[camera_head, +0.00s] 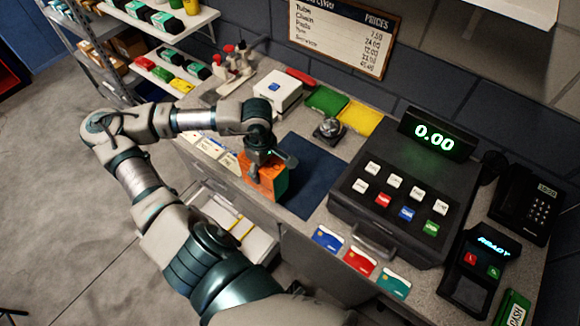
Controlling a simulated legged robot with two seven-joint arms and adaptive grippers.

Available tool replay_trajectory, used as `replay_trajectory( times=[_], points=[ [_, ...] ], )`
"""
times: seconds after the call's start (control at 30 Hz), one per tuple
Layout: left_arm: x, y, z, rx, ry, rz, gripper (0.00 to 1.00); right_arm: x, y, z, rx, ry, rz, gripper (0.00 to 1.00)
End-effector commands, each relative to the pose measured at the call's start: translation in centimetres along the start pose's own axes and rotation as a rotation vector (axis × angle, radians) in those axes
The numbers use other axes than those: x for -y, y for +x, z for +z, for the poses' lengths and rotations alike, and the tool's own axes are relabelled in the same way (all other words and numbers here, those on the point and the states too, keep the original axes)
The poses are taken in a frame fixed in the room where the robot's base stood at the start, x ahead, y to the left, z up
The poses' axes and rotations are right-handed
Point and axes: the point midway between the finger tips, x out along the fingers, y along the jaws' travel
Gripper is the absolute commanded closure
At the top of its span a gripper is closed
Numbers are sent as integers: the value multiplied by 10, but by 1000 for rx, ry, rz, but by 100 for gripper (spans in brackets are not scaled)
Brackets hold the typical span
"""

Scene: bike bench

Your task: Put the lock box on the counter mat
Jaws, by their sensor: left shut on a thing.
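An orange box (259,187) with a green side, which I take to be the lock box, is at my left gripper (258,158). The gripper is shut on its top, and the fingers partly hide the box. The dark blue counter mat (313,174) lies flat on the counter to the right. The box overlaps the mat's left edge in the picture; I cannot tell whether it touches the mat or hangs above it. My right gripper is not in view.
A cash register (405,190) stands right of the mat, with a bell (328,129) behind the mat. A white box (277,90) and green and yellow pads stand farther back. Cards (328,238) lie along the front edge. An open drawer (228,222) is below the counter.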

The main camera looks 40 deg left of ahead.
Motion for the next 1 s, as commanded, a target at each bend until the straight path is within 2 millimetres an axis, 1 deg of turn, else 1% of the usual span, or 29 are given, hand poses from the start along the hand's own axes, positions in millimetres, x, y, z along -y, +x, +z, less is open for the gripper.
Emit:
replay_trajectory(
  times=[0.03, 0.17, 0.3, 0.43, 0.63, 0.67, 0.7, 0.83, 0.9, 1.0],
  points=[
    [-6, -2, 3, 10, 3, 3, 88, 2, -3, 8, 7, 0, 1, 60],
    [-20, 0, 11, 11, 2, 2, 88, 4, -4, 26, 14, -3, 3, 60],
    [-38, 3, 23, 12, 1, 1, 88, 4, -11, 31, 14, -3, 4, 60],
    [-50, 5, 34, 6, -1, 1, 88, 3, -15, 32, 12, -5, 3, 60],
    [-60, 4, 48, 0, 2, 2, 88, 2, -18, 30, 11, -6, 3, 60],
    [-60, 7, 50, -2, 1, -1, 88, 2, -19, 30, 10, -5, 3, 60],
    [-59, 15, 49, -4, 0, -3, 88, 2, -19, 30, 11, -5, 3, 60],
    [-59, 35, 47, -3, 0, -2, 88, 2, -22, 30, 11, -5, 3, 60],
    [-60, 40, 44, -2, 0, -1, 88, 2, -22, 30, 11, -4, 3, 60],
    [-61, 43, 42, 1, 0, 1, 88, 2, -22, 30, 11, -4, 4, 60]
  ],
)
